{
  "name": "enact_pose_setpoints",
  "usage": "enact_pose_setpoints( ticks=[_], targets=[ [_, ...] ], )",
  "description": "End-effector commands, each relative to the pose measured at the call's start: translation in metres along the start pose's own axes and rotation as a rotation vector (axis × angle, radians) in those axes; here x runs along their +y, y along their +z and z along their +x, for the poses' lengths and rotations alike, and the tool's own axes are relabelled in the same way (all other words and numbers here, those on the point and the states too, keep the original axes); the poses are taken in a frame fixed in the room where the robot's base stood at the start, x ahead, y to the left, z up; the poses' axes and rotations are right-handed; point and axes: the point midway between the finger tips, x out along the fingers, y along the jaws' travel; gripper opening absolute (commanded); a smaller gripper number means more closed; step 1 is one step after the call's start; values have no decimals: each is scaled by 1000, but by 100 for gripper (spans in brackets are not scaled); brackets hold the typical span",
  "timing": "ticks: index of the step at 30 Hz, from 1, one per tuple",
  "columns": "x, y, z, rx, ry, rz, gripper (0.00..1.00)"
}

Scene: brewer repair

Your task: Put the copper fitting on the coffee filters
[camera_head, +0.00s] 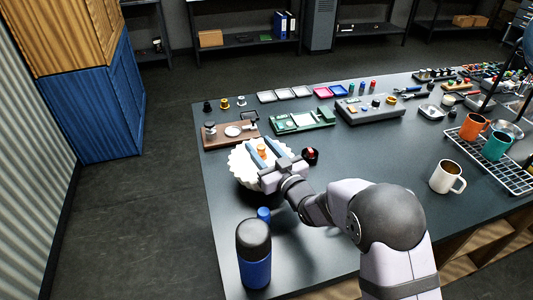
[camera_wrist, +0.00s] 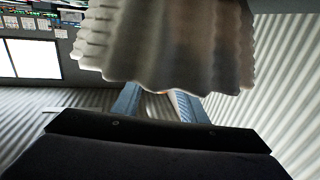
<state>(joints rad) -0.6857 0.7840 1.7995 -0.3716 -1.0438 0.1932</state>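The coffee filters (camera_head: 241,174) are a white, fluted stack near the left edge of the dark table. They fill the upper middle of the wrist view (camera_wrist: 165,45). My gripper (camera_head: 265,150) reaches over them from the right, with its two blue fingers apart. The copper fitting (camera_head: 262,149), small and orange, stands upright between the fingers, over the filters. The wrist view shows only a sliver of orange between the fingers (camera_wrist: 160,104), as the filters' rim hides the rest. I cannot tell whether the fingers press on the fitting or whether its base touches the filters.
A blue bottle with a black cap (camera_head: 254,255) stands at the front left, with a small blue item (camera_head: 264,214) behind it. A black item with a red top (camera_head: 310,156) is right of the filters. A brown tray (camera_head: 215,140) lies behind them. A white mug (camera_head: 444,177) stands right.

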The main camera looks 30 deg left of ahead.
Motion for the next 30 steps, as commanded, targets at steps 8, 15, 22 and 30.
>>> enact_pose_setpoints(
  ticks=[8,15,22,30],
  targets=[
    [0,-1,-15,-1,1,0,39],
    [1,0,-50,-1,2,-1,39],
    [1,0,-87,0,2,0,39],
    [0,-2,-114,0,1,-1,39]
  ],
)
